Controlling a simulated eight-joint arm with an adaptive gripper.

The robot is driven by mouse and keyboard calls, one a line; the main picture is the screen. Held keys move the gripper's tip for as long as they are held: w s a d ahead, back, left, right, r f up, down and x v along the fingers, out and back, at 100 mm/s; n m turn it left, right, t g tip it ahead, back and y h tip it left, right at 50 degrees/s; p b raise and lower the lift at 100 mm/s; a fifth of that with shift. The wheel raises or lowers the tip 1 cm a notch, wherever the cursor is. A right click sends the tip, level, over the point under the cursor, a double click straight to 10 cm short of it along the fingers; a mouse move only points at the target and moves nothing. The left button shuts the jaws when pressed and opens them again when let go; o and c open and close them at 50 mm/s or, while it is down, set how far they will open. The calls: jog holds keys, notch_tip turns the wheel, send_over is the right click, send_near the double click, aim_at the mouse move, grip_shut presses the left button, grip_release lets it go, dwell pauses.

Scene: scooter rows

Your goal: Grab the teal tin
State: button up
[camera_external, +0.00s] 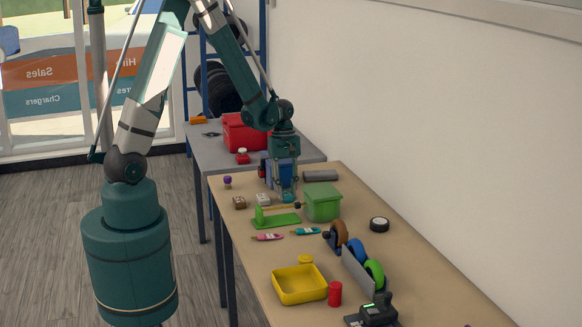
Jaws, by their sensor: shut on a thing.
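My gripper (287,190) points down over the far half of the wooden table (420,270). It is shut on a small teal object, which I take to be the teal tin (289,198). Only a little of the tin shows at the fingertips, left of the green box (322,203). I cannot tell whether the tin touches the tabletop.
A green stand (283,219) is just in front of my gripper. A grey cylinder (320,175) lies behind the green box. Nearer are a yellow tray (299,285), a red can (335,293) and a row of wheels (357,250). A red toolbox (240,137) is behind.

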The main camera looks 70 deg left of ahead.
aim_at(286, 193)
jog(key=shift+r, duration=0.15)
notch_tip(286, 193, up, 10)
jog(key=p, duration=0.1)
dwell(0.7)
